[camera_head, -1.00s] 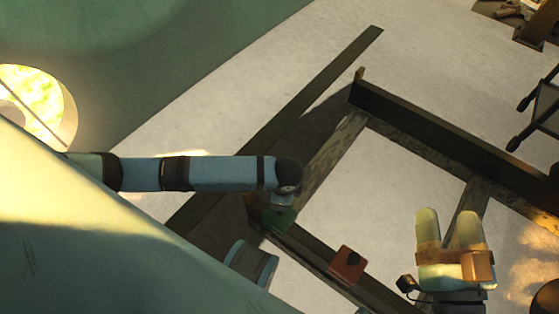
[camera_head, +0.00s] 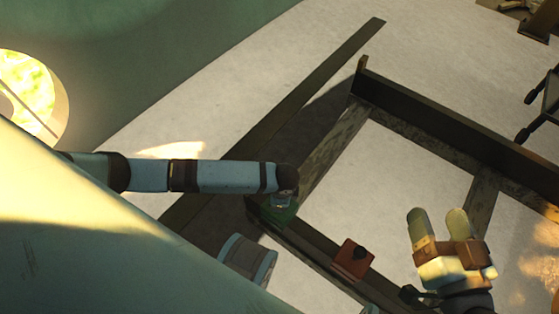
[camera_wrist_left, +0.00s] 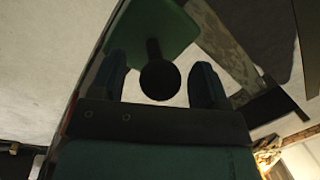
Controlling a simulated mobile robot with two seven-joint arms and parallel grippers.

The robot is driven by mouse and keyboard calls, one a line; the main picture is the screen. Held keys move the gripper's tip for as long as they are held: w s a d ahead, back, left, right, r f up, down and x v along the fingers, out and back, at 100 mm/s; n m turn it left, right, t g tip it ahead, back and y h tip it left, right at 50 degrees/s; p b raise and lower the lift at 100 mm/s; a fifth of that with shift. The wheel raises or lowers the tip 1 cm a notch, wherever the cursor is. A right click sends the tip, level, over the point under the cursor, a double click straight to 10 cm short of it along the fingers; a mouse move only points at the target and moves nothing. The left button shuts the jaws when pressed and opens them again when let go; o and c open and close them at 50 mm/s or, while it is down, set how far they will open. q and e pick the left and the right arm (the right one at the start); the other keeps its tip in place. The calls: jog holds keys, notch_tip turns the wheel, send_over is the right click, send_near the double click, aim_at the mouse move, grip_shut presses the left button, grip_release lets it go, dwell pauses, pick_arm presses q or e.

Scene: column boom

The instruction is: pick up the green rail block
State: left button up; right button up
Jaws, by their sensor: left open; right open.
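The green rail block (camera_head: 275,214) sits at the left end of the dark near rail (camera_head: 312,246), partly hidden by my left arm's end. It also shows in the left wrist view (camera_wrist_left: 152,30), with a dark round-ended knob (camera_wrist_left: 160,80) projecting from it. My left gripper (camera_wrist_left: 159,72) is open, with one finger on each side of the knob. I cannot tell whether the fingers touch it. In the head view, that gripper is mostly hidden under the wrist. My right gripper (camera_head: 437,222) is open and empty at the lower right, away from the green block.
A red block (camera_head: 352,260) with a dark knob stands farther right on the near rail. A dark high-sided beam (camera_head: 455,135) and crossbars complete the frame on the pale floor (camera_head: 400,175). A dark cart (camera_head: 543,108) stands at the right edge.

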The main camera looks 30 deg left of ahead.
pick_arm(q)
jog(key=shift+f, duration=0.1)
grip_shut()
dwell(0.5)
